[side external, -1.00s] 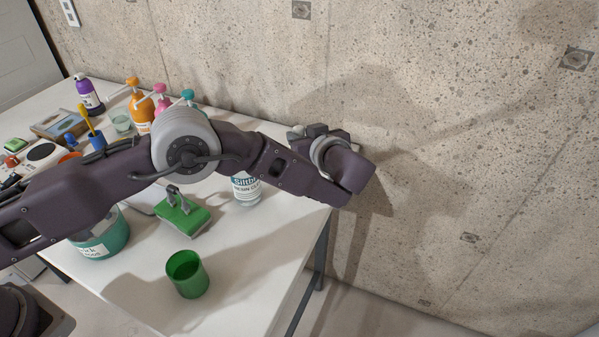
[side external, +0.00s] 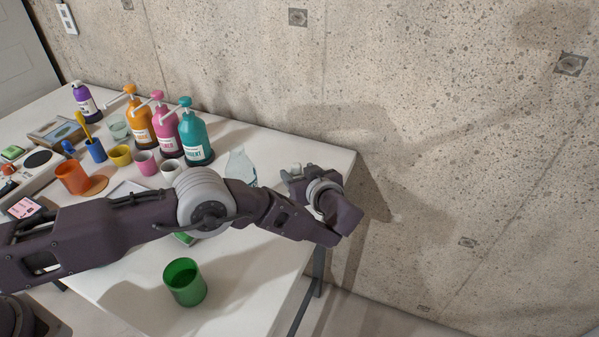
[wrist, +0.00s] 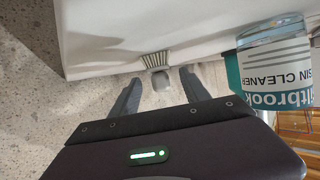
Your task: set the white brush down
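The white brush is between my gripper's fingers in the wrist view, with pale striped bristles (wrist: 156,61) and a short grey-white stub below them. My gripper (wrist: 160,76) has its fingers on either side of it; the contact itself is hard to see. In the side view my gripper (side external: 298,180) is near the right end of the white table (side external: 240,262), low over its edge, with a small pale part of the brush showing at its top. In the wrist view the bristles overlap the table's edge; I cannot tell whether they touch it.
A clear labelled cleaner bottle (side external: 241,167) stands close left of my gripper; it also shows in the wrist view (wrist: 275,65). Pump bottles, the nearest teal (side external: 195,138), stand along the back. A green cup (side external: 184,282) stands at the front. Concrete wall (side external: 440,150) is behind.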

